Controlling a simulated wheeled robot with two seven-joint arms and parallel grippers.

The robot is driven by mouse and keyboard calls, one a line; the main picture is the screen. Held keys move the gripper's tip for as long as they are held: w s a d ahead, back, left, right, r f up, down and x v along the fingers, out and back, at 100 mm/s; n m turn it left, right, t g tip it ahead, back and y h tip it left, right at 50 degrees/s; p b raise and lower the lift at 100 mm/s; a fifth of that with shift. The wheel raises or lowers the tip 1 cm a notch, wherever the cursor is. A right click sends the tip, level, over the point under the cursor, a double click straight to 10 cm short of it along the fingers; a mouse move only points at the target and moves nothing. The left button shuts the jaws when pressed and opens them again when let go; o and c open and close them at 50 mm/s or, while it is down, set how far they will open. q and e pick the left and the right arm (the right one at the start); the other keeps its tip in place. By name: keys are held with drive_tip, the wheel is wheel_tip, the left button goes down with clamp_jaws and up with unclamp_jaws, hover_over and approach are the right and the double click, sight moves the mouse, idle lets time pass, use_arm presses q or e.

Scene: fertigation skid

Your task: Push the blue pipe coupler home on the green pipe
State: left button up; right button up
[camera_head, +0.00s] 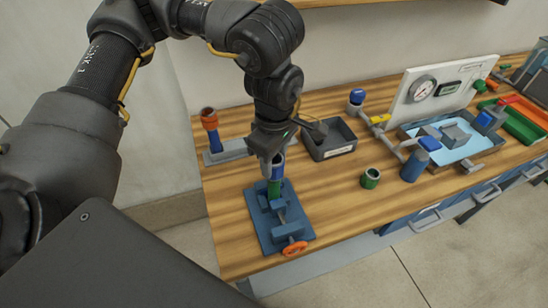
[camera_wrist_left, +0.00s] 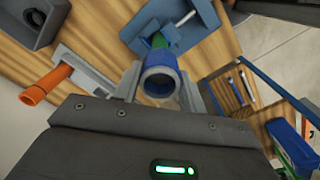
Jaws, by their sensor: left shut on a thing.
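The blue pipe coupler (camera_head: 278,171) is between the fingers of my left gripper (camera_head: 271,170), which is shut on it. In the left wrist view the coupler (camera_wrist_left: 160,82) shows its round open end, with a finger on each side. The green pipe (camera_head: 274,189) stands upright in a blue vise (camera_head: 264,230) with an orange handwheel (camera_head: 295,248). The coupler is in line with the pipe at its top end; how far it sits over the pipe I cannot tell. In the wrist view the pipe (camera_wrist_left: 166,38) shows just beyond the coupler. My right gripper is not in view.
A blue and orange pipe piece (camera_head: 210,130) stands on a grey rail left of the vise. A dark bin (camera_head: 332,146) is behind it to the right. A green ring (camera_head: 370,178) and a blue cylinder (camera_head: 413,166) stand right, before a gauge panel (camera_head: 450,88). Bare wood lies right of the vise.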

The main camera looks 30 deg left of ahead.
use_arm(q)
drive_tip(key=shift+f+b, duration=0.3)
drive_tip(key=shift+f, duration=0.05)
idle(0.3)
idle(0.4)
drive_tip(key=shift+f, duration=0.3)
idle(0.3)
drive_tip(key=o, duration=0.8)
drive_tip(key=shift+r, duration=0.15)
